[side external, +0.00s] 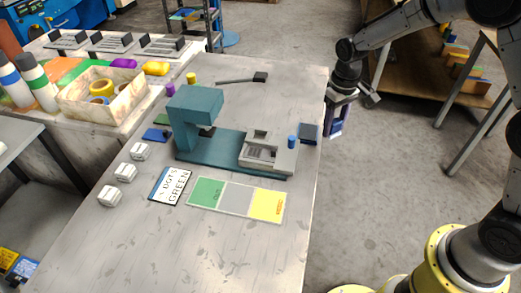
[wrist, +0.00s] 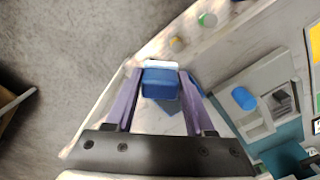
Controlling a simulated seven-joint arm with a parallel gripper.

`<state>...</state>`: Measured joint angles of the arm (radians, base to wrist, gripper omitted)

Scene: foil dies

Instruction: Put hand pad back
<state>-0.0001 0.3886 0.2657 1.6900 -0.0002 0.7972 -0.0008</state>
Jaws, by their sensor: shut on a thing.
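My gripper (side external: 337,121) is just past the table's right edge in the side external view, pointing down. In the wrist view its two purple fingers (wrist: 159,84) are shut on a blue block with a white strip along one end, apparently the hand pad (wrist: 160,83). In the side external view the fingers mostly hide the pad; only a pale bit shows at their tips. A dark grey-blue square (side external: 308,132) lies flat on the table by the right edge. In the wrist view this square (wrist: 173,107) is partly hidden behind the held pad.
A teal press (side external: 195,105) with a grey bed and a blue knob (side external: 292,141) stands left of the square. A green, grey and yellow strip (side external: 237,197) and a lettered card (side external: 170,185) lie in front. A black-headed tool (side external: 260,77) lies behind.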

